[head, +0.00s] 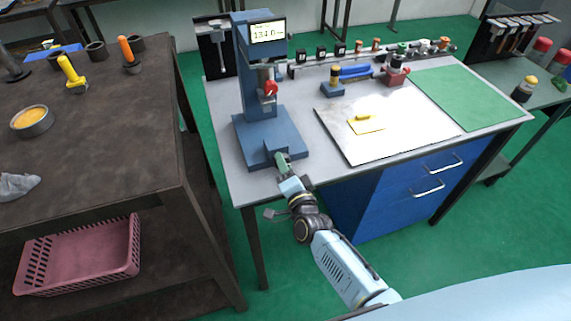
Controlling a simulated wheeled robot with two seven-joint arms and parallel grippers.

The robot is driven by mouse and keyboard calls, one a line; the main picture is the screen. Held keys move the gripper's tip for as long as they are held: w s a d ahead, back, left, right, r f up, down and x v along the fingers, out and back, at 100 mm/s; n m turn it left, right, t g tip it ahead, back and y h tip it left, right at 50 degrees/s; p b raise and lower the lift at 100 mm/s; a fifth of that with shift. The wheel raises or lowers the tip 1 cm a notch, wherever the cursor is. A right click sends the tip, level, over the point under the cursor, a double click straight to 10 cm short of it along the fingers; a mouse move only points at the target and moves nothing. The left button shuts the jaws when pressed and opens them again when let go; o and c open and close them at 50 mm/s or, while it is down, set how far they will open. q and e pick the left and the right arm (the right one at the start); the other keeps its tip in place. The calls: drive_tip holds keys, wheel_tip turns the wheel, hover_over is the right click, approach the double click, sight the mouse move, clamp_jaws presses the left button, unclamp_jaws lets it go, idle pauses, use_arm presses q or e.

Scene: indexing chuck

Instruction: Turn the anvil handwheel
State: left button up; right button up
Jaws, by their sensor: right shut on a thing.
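A blue bench tester (258,75) with a lit display (267,32) reading about 134.6 stands at the left of the grey workbench. A small red part (271,90) sits on its spindle, above the blue base (262,136). My right gripper (283,163) is at the front edge of this base, shut on a small grey-green part there. I cannot make out a clear wheel shape, so I cannot tell whether that part is the anvil handwheel. The fingers and the small size hide the contact. My left gripper is not in view.
A white sheet (385,125) with a yellow note (366,125) and a green mat (467,97) lie right of the tester. A row of small parts (375,48) lines the bench's back. A dark table (100,120) stands left, with a pink basket (80,256) below.

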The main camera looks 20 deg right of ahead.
drive_tip(key=n+p, duration=0.1)
drive_tip(key=n, duration=0.3)
drive_tip(key=shift+r+n, duration=0.1)
drive_tip(key=shift+n, duration=0.2)
drive_tip(key=n, duration=0.3)
drive_tip(key=shift+n+p, duration=0.3)
drive_tip(key=shift+p, duration=0.05)
drive_tip(key=n, duration=0.3)
drive_tip(key=shift+a+n, duration=0.1)
drive_tip(key=shift+n, duration=0.2)
drive_tip(key=n, duration=0.3)
drive_tip(key=shift+n, duration=0.3)
drive_tip(key=n, duration=0.3)
drive_tip(key=shift+a+n, duration=0.1)
drive_tip(key=shift+n, duration=0.3)
drive_tip(key=n, duration=0.3)
drive_tip(key=shift+n+b, duration=0.3)
drive_tip(key=shift+b, duration=0.1)
drive_tip(key=n+b, duration=0.1)
drive_tip(key=n, duration=0.3)
drive_tip(key=shift+n+b, duration=0.6)
drive_tip(key=shift+n, duration=0.7)
drive_tip(key=shift+n, duration=0.3)
